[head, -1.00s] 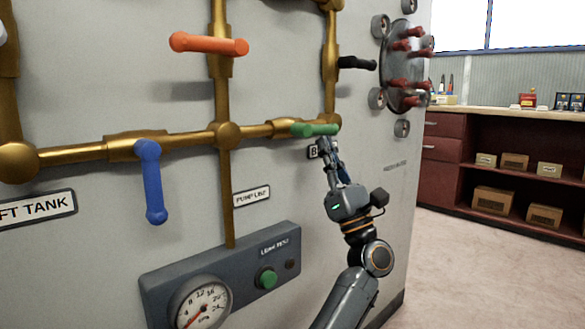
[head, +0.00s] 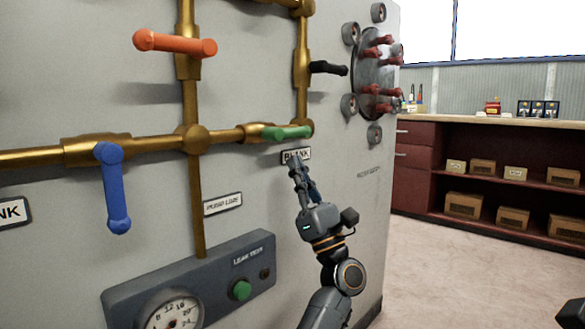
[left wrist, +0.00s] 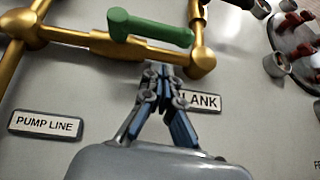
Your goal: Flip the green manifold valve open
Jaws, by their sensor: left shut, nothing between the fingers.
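The green valve handle (head: 287,133) lies roughly level along the horizontal brass pipe, near the pipe's right-hand joint. It shows large at the top of the left wrist view (left wrist: 150,28), standing off the pipe. My left gripper (head: 294,163) is shut and empty, with its fingers pointing up just below the handle. In the left wrist view its fingertips (left wrist: 163,70) are below the pipe, apart from the handle, and partly cover the BLANK label (left wrist: 203,102).
A blue handle (head: 113,190) hangs down at the left, and an orange handle (head: 175,43) is level above. A black handle (head: 328,68) and a round plate with red fittings (head: 372,75) are to the right. A gauge panel (head: 215,285) sits below. Open floor lies right.

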